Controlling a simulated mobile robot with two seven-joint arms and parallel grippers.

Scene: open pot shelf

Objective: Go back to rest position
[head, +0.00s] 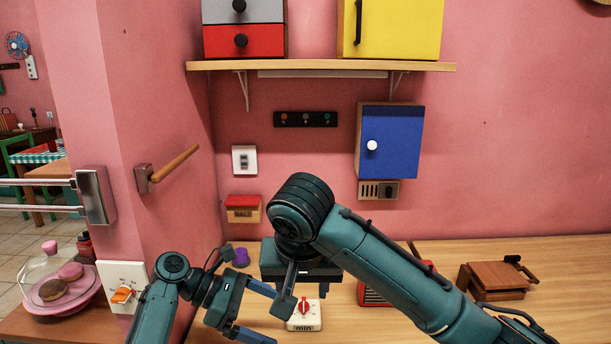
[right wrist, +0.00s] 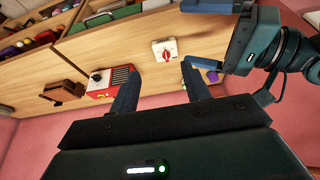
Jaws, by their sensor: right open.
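My right gripper (head: 300,264) is in the middle of the head view, above the wooden counter (head: 390,325), with its fingers mostly hidden by its own wrist. In the right wrist view the right gripper (right wrist: 160,72) shows two blue fingers wide apart with nothing between them. My left gripper (head: 266,312) comes in from the lower left, close beside the right one. Its two blue fingers are apart and I see nothing held. Part of it also shows at the upper right of the right wrist view (right wrist: 240,48).
A white timer with a red knob (head: 304,316) stands on the counter by the grippers. A red box (head: 372,294) is partly behind my right arm. A brown wooden box (head: 494,281) stands right. A blue cabinet (head: 390,145) and a shelf (head: 320,66) are on the wall above.

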